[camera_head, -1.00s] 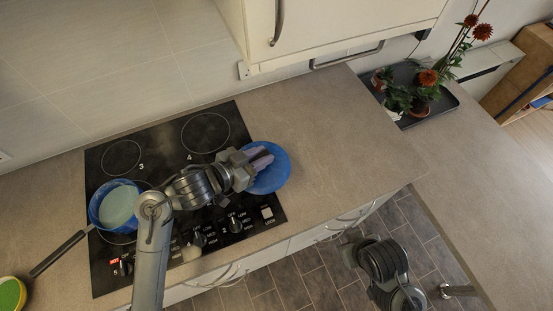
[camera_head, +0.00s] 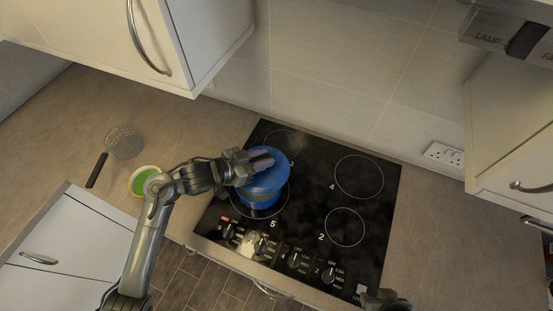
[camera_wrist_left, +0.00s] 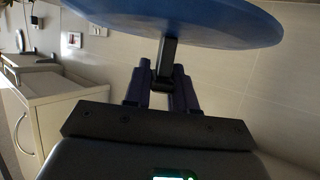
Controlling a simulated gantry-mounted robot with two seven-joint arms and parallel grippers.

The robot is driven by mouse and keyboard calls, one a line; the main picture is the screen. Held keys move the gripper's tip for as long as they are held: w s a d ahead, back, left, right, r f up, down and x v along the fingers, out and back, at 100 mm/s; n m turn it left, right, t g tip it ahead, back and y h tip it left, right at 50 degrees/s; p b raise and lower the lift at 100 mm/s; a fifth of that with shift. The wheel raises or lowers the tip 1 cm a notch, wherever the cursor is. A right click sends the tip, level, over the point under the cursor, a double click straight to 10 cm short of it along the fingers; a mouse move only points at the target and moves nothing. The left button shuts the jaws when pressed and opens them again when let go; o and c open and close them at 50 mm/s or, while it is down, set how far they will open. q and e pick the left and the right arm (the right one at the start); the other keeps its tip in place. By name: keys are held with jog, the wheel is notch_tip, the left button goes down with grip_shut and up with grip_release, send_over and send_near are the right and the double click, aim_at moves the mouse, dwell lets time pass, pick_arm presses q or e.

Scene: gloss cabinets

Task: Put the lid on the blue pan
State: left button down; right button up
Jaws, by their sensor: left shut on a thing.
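The blue pan (camera_head: 262,200) stands on the front-left burner of the black hob in the head view. The blue lid (camera_head: 282,160) is over the pan and covers most of its opening. My left gripper (camera_head: 262,161) is shut on the lid's knob from the left side. In the left wrist view the purple fingers (camera_wrist_left: 163,88) grip the dark knob (camera_wrist_left: 168,55) under the lid's blue disc (camera_wrist_left: 180,20). The pan is hidden there. I cannot tell whether the lid touches the pan rim.
The hob (camera_head: 320,215) is bare right of the pan. A bowl with green inside (camera_head: 143,181), a clear round container (camera_head: 123,142) and a black strip (camera_head: 97,170) are on the left counter. A wall cabinet (camera_head: 175,35) hangs at upper left.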

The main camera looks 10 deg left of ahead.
pick_arm(q)
jog(key=shift+a+r, duration=0.1)
jog(key=shift+a, duration=0.65)
jog(key=shift+s+a+p, duration=0.15)
jog(key=shift+a+p, duration=0.1)
jog(key=shift+p, duration=0.15)
jog(key=shift+s+d+f, duration=0.1)
jog(key=shift+s+f, duration=0.05)
jog(key=shift+f, duration=0.35)
notch_tip(320, 180, down, 4)
jog(key=b, duration=0.5)
jog(key=shift+r, duration=0.1)
pick_arm(e)
notch_tip(320, 180, down, 4)
jog(key=shift+a+r, duration=0.1)
jog(key=shift+a, duration=0.05)
pick_arm(q)
jog(key=shift+f, duration=0.75)
pick_arm(e)
jog(key=shift+f, duration=0.3)
pick_arm(q)
jog(key=shift+f, duration=0.4)
pick_arm(e)
jog(key=shift+w, duration=0.1)
pick_arm(q)
jog(key=c, duration=0.8)
grip_release()
jog(key=shift+c, duration=0.2)
